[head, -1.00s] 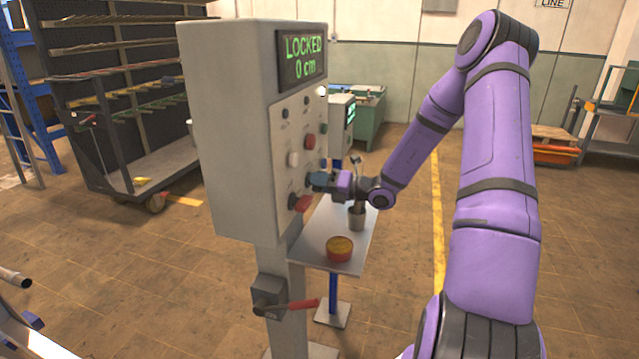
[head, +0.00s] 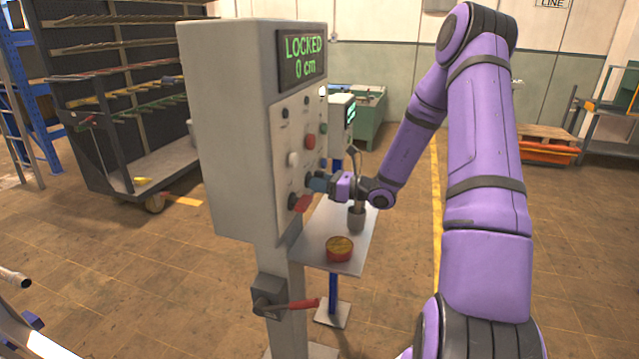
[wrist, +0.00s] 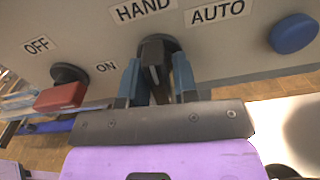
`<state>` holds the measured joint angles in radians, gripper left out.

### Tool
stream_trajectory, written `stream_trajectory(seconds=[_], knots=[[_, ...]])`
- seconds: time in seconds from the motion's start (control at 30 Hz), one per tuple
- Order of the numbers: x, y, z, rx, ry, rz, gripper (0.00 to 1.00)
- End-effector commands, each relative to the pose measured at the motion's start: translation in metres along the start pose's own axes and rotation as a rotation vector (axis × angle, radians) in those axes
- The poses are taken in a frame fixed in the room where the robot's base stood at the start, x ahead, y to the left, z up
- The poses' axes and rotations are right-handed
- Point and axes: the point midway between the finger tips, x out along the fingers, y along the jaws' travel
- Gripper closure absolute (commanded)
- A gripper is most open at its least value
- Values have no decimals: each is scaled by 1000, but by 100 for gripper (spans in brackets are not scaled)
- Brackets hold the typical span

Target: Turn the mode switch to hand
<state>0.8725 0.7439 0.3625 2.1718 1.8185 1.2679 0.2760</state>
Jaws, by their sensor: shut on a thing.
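The mode switch (wrist: 155,62) is a black knob on the panel, under the labels HAND (wrist: 143,8) on the left and AUTO (wrist: 217,11) on the right. In the wrist view my gripper (wrist: 154,85) has its two blue fingers on either side of the knob, shut on it. The knob's upper end looks close to upright, leaning slightly toward HAND. In the head view my gripper (head: 317,183) is at the lower part of the panel face and hides the switch.
A red-handled OFF/ON switch (wrist: 62,95) sits just left of my gripper, and a blue button (wrist: 293,34) to the right. The grey control box (head: 228,130) shows LOCKED 0 cm. A small shelf (head: 310,250) with a cup and a red tin is below my gripper.

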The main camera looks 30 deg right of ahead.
Motion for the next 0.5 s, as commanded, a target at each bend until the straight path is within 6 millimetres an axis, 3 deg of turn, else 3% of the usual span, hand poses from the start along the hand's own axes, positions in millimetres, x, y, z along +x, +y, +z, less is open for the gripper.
stream_trajectory(seconds=[0.5], knots=[[-1, 0, -1, -108, 3, -2, 96]])
